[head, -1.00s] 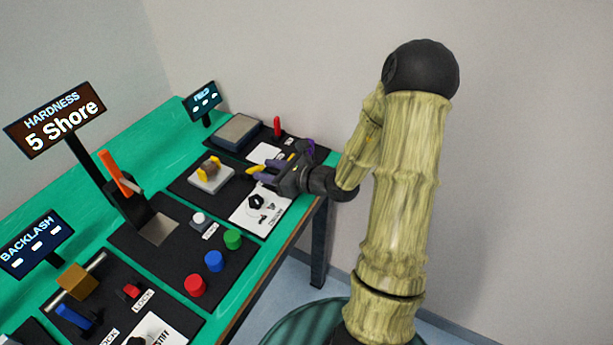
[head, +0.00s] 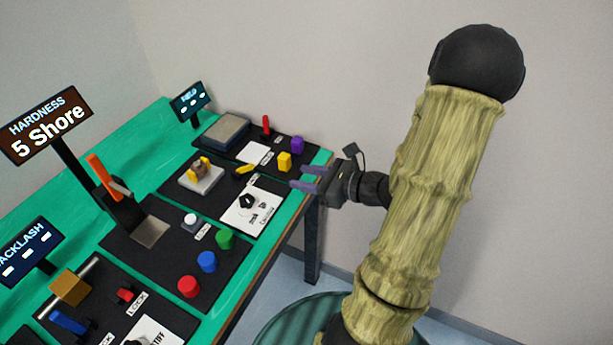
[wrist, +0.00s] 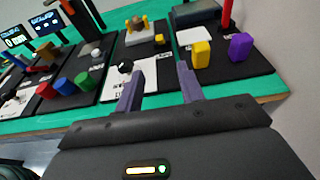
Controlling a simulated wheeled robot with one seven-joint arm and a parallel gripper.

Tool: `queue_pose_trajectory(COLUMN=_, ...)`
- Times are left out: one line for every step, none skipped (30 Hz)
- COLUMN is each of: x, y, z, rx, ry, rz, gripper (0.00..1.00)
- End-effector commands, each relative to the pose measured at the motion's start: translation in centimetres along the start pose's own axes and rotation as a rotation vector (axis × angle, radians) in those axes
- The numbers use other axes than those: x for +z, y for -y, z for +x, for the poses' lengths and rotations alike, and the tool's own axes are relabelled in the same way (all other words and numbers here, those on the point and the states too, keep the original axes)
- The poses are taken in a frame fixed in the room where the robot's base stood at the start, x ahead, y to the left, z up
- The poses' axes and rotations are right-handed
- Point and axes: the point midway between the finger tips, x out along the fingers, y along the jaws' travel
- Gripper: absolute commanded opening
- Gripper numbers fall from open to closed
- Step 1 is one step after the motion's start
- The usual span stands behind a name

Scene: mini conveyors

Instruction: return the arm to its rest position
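My gripper (head: 309,179) is at the right edge of the green table (head: 130,128) in the head view, with its purple-grey fingers pointing left. In the wrist view the two fingers (wrist: 159,86) stand apart with nothing between them, so it is open and empty. The fingertips appear over or just off the table's edge, close to the white dial card (head: 262,212); I cannot tell the exact height. My arm is bent, with its large bamboo-like link upright at the right.
Red (head: 189,286), blue (head: 207,262) and green (head: 225,238) buttons stand along the front edge. Yellow (head: 284,161) and purple (head: 297,144) blocks stand near the gripper. The hardness sign (head: 47,122) reads "5 Shore".

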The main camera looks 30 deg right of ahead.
Motion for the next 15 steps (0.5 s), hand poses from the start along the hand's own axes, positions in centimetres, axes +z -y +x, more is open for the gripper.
queue_pose_trajectory(x=0.0, y=0.0, z=0.0, rx=0.000, ry=0.000, rz=0.000, gripper=0.38)
queue_pose_trajectory(x=0.0, y=0.0, z=0.0, rx=0.000, ry=0.000, rz=0.000, gripper=0.38)
queue_pose_trajectory(x=0.0, y=0.0, z=0.0, rx=0.000, ry=0.000, rz=0.000, gripper=0.38)
queue_pose_trajectory(x=0.0, y=0.0, z=0.0, rx=0.000, ry=0.000, rz=0.000, gripper=0.38)
queue_pose_trajectory(x=0.0, y=0.0, z=0.0, rx=0.000, ry=0.000, rz=0.000, gripper=0.38)
queue_pose_trajectory(x=0.0, y=0.0, z=0.0, rx=0.000, ry=0.000, rz=0.000, gripper=0.38)
queue_pose_trajectory(x=0.0, y=0.0, z=0.0, rx=0.000, ry=0.000, rz=0.000, gripper=0.38)
queue_pose_trajectory(x=0.0, y=0.0, z=0.0, rx=0.000, ry=0.000, rz=0.000, gripper=0.38)
queue_pose_trajectory(x=0.0, y=0.0, z=0.1, rx=0.001, ry=-0.001, rz=-0.001, gripper=0.38)
queue_pose_trajectory(x=0.0, y=-0.1, z=0.1, rx=0.006, ry=-0.003, rz=-0.004, gripper=0.38)
queue_pose_trajectory(x=0.0, y=-0.3, z=0.2, rx=0.015, ry=-0.007, rz=-0.010, gripper=0.38)
queue_pose_trajectory(x=0.0, y=-0.8, z=0.4, rx=0.034, ry=-0.016, rz=-0.023, gripper=0.38)
queue_pose_trajectory(x=0.0, y=-1.3, z=0.6, rx=0.055, ry=-0.026, rz=-0.038, gripper=0.38)
queue_pose_trajectory(x=0.0, y=-1.9, z=0.8, rx=0.083, ry=-0.041, rz=-0.057, gripper=0.38)
queue_pose_trajectory(x=-0.1, y=-3.0, z=1.1, rx=0.130, ry=-0.065, rz=-0.091, gripper=0.38)
